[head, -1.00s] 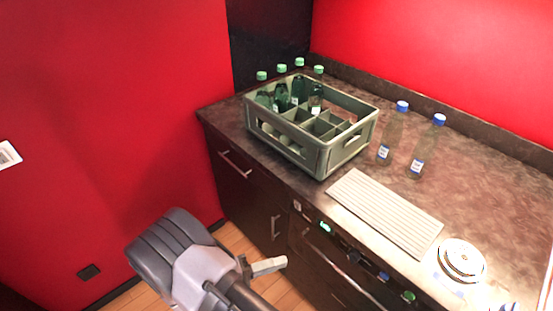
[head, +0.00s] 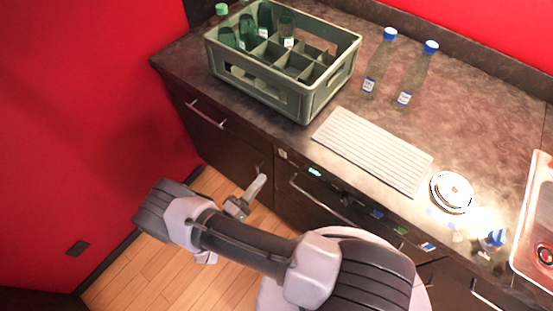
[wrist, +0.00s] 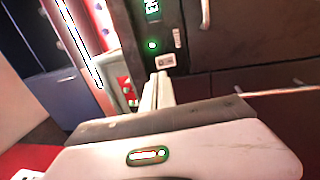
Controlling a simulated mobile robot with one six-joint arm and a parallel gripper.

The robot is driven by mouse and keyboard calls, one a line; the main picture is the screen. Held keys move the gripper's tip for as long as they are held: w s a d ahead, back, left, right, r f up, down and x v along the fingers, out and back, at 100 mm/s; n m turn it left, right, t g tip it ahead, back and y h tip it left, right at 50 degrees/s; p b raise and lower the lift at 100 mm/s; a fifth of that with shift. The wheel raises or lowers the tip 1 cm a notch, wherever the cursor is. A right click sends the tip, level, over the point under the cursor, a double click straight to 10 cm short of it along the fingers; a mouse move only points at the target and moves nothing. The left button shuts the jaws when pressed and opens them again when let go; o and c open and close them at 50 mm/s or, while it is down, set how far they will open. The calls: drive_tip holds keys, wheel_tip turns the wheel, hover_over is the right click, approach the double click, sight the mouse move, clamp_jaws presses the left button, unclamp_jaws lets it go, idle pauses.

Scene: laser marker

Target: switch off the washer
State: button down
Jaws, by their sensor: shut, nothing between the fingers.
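The washer (head: 318,198) is the dark built-in front under the counter. Its control panel has a lit green display (head: 314,172) and a small pale button (head: 283,154) at its left end. In the wrist view the panel runs upright, with the display (wrist: 152,8) at the top, a green light (wrist: 152,44) below it and the pale button (wrist: 165,62) at the bottom. My gripper (head: 261,180) is shut and empty, in front of the cabinet just left of the washer. In the wrist view its fingertips (wrist: 160,76) appear just below the pale button; contact cannot be told.
On the counter stand a crate (head: 258,100) with green bottles, two blue-capped bottles (head: 380,62), a ribbed tray (head: 372,150) and a white round object (head: 451,192). A red sink (head: 532,235) is at right. Drawer handles (head: 206,115) stick out. The wooden floor at left is clear.

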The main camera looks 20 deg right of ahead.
sight(283, 153)
drive_tip(key=b+x, duration=0.1)
drive_tip(key=x, duration=0.8)
drive_tip(key=shift+w, duration=0.1)
